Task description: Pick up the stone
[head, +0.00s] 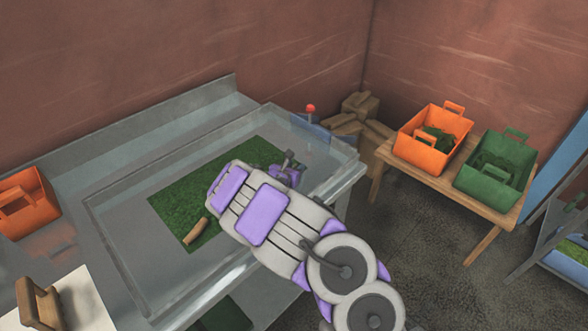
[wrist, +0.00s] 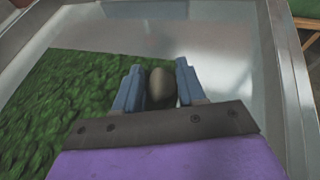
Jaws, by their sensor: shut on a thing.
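The stone (wrist: 161,88) is a grey-brown, rounded piece between the two blue fingers of my gripper (wrist: 160,86) in the wrist view. My gripper is shut on it, over the edge of the green mat (wrist: 40,95) and the bare metal of the tray. In the head view my gripper (head: 287,168) is at the right end of the green mat (head: 180,205). The stone is hidden there behind my arm. I cannot tell whether the stone touches the surface below.
A clear-walled tray (head: 110,262) surrounds the mat, and a brown wooden piece (head: 196,231) lies on the mat. An orange crate (head: 28,204) stands left. A wooden bench (head: 398,172) at right holds an orange bin (head: 428,160) and a green bin (head: 490,186).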

